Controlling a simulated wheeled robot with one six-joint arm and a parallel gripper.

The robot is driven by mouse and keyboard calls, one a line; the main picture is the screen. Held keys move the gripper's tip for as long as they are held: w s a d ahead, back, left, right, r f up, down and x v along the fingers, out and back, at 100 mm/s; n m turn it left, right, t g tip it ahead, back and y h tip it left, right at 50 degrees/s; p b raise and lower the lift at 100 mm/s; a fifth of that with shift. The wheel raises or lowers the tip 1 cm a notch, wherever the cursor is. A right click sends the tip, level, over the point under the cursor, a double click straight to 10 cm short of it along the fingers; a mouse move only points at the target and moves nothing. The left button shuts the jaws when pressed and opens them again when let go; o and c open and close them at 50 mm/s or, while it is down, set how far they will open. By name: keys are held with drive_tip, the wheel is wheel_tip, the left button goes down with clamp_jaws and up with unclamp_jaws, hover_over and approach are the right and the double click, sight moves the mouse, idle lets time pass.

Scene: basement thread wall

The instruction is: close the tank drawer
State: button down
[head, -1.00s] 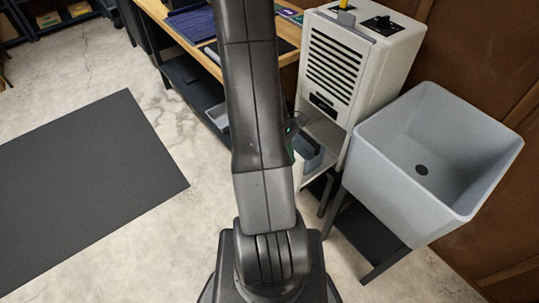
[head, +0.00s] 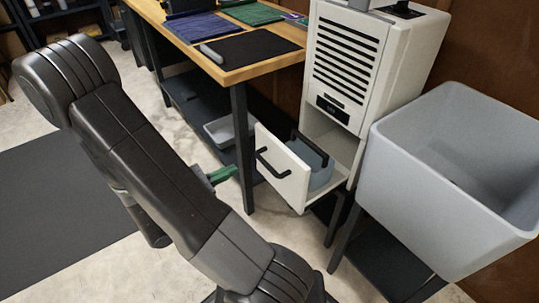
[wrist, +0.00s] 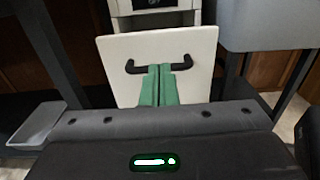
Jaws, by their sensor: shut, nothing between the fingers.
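The tank drawer (head: 281,169) is pulled out from the lower part of the white cabinet (head: 352,75). Its white front has a black bar handle, and a blue-grey tank (head: 319,168) with a black handle sits inside it. My gripper (head: 222,174) has green fingers and is to the left of the drawer front, apart from it in the head view. In the wrist view my gripper (wrist: 159,85) is shut and empty, its fingertips in line with the handle (wrist: 158,64) on the drawer front (wrist: 185,42). The wrist view does not show the tank.
A grey sink (head: 450,170) stands right of the cabinet. A wooden workbench (head: 255,66) with dark legs stands left of it, with a grey bin (head: 222,130) on its lower shelf. The floor in front of the drawer is open.

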drive_tip(key=b, duration=0.3)
approach(278, 146)
drive_tip(key=shift+x, duration=3.4)
drive_tip(key=shift+d+f, duration=0.1)
